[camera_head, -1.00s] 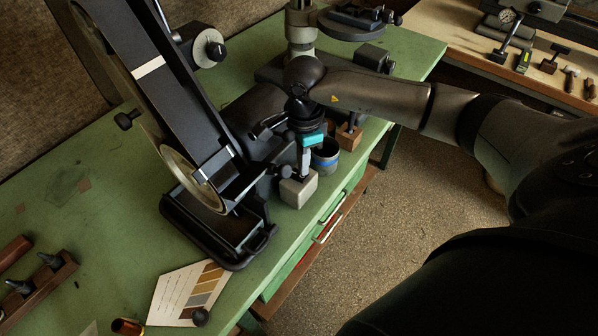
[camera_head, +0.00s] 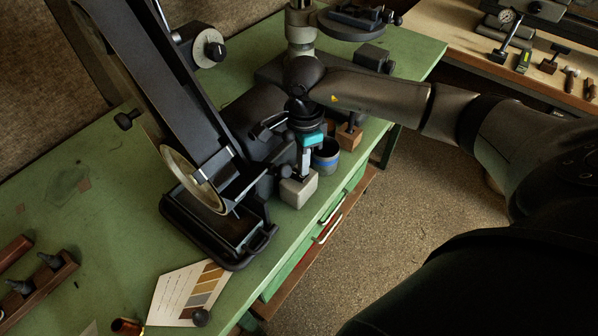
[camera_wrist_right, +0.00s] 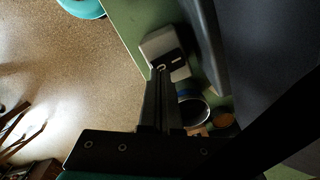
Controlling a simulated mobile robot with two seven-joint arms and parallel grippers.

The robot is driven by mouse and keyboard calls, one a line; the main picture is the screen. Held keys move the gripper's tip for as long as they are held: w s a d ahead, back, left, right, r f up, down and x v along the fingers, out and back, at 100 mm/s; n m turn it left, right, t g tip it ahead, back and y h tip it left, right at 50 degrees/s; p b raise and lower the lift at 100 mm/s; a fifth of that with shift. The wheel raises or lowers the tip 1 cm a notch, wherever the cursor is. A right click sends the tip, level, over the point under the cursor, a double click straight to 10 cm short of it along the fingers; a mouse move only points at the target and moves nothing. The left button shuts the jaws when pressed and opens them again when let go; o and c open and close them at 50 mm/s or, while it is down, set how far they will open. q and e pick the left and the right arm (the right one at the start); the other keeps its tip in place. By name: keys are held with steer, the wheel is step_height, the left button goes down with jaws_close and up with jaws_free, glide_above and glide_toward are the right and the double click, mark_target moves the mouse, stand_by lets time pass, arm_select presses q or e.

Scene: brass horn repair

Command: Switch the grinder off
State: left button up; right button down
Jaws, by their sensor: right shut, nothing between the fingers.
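The black belt grinder (camera_head: 190,100) stands on the green bench, its long belt slanting up to the upper left. A small grey switch box (camera_head: 299,190) sits at the bench's front edge, right of the grinder's base. In the right wrist view the box (camera_wrist_right: 160,45) shows pale marks on its top face. My right gripper (camera_head: 303,176) points down over the box, shut and empty. In the wrist view its fingertips (camera_wrist_right: 161,74) are at the box's near edge; I cannot tell whether they touch it. My left gripper is out of view.
A dark cup with a blue band (camera_head: 326,157) and a wooden block (camera_head: 349,137) stand close behind the gripper. A colour chart (camera_head: 188,292) lies in front of the grinder. The bench left of the grinder is mostly clear.

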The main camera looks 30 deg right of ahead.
steer(key=shift+f+b, duration=0.4)
stand_by(0.3)
steer(key=shift+r, duration=0.1)
steer(key=shift+r+p, duration=0.8)
steer(key=shift+r, duration=0.15)
step_height(320, 180, up, 5)
steer(key=p, duration=0.3)
